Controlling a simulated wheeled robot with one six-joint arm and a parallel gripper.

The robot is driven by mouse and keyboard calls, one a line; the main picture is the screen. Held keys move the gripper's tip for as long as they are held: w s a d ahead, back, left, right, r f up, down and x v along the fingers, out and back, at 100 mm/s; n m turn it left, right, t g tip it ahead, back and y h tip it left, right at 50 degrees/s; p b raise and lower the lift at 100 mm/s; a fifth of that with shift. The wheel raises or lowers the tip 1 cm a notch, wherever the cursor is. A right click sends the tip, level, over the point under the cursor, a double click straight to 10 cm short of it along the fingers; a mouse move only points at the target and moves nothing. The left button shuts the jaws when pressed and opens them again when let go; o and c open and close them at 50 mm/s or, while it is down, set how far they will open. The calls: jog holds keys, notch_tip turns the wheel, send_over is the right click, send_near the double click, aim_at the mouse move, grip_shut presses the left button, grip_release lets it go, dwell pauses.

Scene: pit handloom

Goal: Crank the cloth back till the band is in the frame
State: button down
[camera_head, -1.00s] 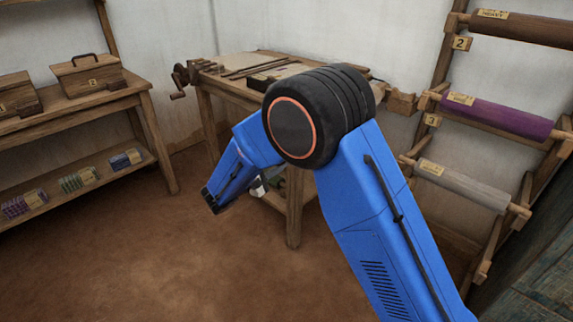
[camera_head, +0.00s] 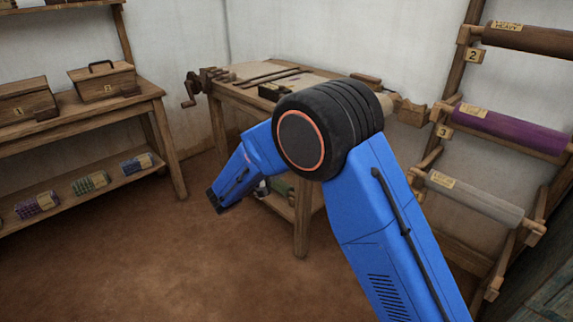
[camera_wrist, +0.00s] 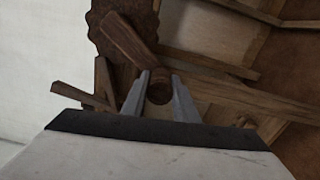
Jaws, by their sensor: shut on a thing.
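In the wrist view my gripper (camera_wrist: 161,78) is shut on the round wooden handle (camera_wrist: 159,92) at the end of a crank arm (camera_wrist: 127,42). The crank arm slants up to a toothed wooden wheel (camera_wrist: 108,12). In the head view my gripper is not clearly visible; my blue arm covers the front of the wooden table (camera_head: 303,230). Pale cloth (camera_head: 318,82) lies on the table top with dark wooden bars across it. Another crank (camera_head: 188,92) sticks out at the table's left end. I cannot make out the band or its place against the frame.
A bench (camera_head: 150,95) with wooden boxes (camera_head: 105,82) stands at the left, bundles of coloured yarn (camera_head: 90,181) on its lower shelf. At the right a rack holds cloth rolls, one purple (camera_head: 510,131). The brown floor (camera_head: 130,255) between is clear.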

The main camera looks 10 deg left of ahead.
jog(key=c, duration=1.4)
grip_release()
jog(key=shift+a, duration=0.1)
jog(key=v, duration=1.7)
jog(key=shift+s, duration=0.2)
jog(key=shift+a, duration=0.15)
